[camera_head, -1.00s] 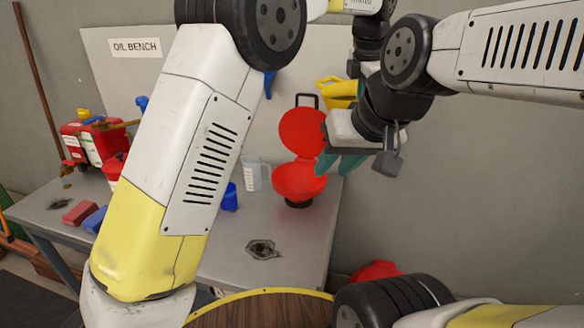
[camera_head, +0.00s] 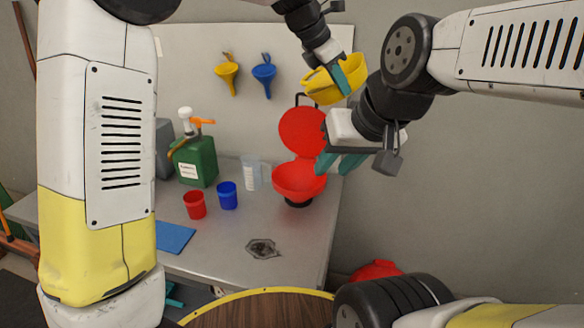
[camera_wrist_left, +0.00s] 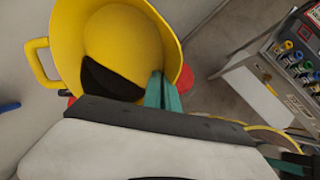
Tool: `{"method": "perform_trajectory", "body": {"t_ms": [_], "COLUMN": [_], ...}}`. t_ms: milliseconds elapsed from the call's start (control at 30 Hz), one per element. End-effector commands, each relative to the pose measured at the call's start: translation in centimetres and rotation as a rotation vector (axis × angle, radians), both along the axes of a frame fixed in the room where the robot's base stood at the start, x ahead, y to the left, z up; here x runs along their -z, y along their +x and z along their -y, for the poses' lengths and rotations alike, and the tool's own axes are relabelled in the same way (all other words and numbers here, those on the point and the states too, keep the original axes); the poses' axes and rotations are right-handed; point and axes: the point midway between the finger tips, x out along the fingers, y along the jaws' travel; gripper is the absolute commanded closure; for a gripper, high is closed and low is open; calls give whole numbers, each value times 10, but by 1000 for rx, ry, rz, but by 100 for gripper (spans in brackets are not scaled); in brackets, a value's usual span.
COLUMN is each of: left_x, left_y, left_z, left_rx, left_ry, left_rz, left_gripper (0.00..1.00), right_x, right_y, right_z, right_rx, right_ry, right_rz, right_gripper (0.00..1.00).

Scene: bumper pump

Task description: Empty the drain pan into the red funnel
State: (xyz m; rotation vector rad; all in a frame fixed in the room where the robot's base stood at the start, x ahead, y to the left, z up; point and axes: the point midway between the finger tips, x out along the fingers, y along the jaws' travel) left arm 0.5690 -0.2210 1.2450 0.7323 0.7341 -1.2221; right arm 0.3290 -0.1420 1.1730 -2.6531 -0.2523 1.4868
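The yellow drain pan (camera_head: 322,88) is in the air above and slightly right of the red funnel (camera_head: 298,182). The funnel stands upright on the bench, its round red lid (camera_head: 303,132) raised behind it. My left gripper (camera_head: 341,79) is shut on the pan's rim. In the left wrist view, the pan (camera_wrist_left: 130,35) shows a handle at left and a dark pool (camera_wrist_left: 110,80), apparently oil, on the side nearest the gripper. My right gripper (camera_head: 339,162) is open and empty, beside the funnel's upper right edge and below the pan; it overlaps the lid's edge in the picture.
The bench (camera_head: 215,240) carries a green can (camera_head: 195,162), red cup (camera_head: 195,205), blue cup (camera_head: 228,196), clear jug (camera_head: 250,174) and blue cloth (camera_head: 174,237). Yellow (camera_head: 228,74) and blue (camera_head: 264,74) funnels hang on the back panel. The bench's front middle is clear apart from a dark stain.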

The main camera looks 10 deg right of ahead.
Motion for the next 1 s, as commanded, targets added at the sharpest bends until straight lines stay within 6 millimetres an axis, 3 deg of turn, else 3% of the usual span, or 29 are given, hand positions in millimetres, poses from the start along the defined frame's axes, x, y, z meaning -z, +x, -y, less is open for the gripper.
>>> {"method": "perform_trajectory", "body": {"t_ms": [1000], "left_x": [-21], "left_y": [4], "left_z": [-23], "left_rx": [-3], "left_ry": [-251], "left_rz": [-30], "left_gripper": [100], "right_x": [0], "right_y": [0], "right_z": [0], "right_rx": [0], "right_ry": [0], "right_rz": [0], "right_gripper": [67]}}
